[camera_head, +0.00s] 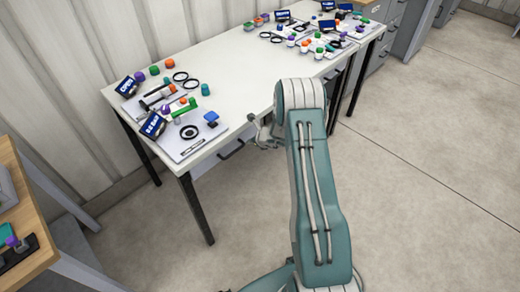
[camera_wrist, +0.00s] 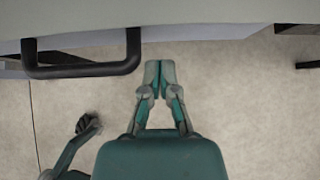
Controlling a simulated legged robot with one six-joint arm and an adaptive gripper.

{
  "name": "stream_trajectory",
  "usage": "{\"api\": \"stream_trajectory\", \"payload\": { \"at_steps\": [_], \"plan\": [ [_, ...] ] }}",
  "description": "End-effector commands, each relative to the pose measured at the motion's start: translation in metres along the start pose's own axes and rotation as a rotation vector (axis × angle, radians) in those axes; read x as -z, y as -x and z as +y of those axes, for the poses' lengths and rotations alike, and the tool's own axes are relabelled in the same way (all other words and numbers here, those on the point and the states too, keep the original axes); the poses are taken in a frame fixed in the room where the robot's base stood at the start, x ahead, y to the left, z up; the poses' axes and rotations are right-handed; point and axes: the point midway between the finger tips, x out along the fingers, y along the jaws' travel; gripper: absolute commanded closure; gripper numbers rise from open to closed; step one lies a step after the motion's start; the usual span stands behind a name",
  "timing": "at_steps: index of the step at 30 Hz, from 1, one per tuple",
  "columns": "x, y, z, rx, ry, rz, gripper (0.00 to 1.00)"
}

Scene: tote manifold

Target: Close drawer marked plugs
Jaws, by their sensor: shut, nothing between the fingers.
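A drawer front with a dark handle (camera_head: 232,151) shows under the front edge of the white table (camera_head: 235,70). In the wrist view a black bar handle (camera_wrist: 85,70) stands out at the upper left, below the pale edge above it. No label reading plugs is legible, so I cannot tell which drawer is marked so. How far any drawer stands out is unclear. My gripper (camera_head: 263,131) is by the table's front edge, to the right of the drawer handle. In the wrist view my gripper (camera_wrist: 159,66) has its fingertips together and empty, right of the black handle and apart from it.
Another dark handle (camera_wrist: 308,64) shows at the right edge of the wrist view. Small coloured parts and display boards cover the tabletop's ends. A table leg (camera_head: 197,209) stands front left, and grey cabinets (camera_head: 402,35) stand back right. The floor in front is clear.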

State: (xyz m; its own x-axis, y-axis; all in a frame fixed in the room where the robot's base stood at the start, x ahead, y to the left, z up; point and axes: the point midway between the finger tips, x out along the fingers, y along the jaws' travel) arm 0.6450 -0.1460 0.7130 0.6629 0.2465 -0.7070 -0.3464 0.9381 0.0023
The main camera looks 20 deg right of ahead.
Motion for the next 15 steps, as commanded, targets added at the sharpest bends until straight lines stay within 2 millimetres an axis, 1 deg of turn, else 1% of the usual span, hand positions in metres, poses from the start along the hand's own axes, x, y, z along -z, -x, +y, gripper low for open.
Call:
{"api": "stream_trajectory", "payload": {
  "at_steps": [1,2,12,15],
  "plan": [
    [0.004,0.003,-0.004,0.000,0.000,0.002,1.00],
    [0.002,0.011,-0.004,0.001,0.000,0.000,1.00],
    [0.004,0.076,-0.006,-0.001,-0.004,0.001,1.00],
    [0.004,0.090,-0.004,-0.001,-0.001,0.003,1.00]
  ]
}}
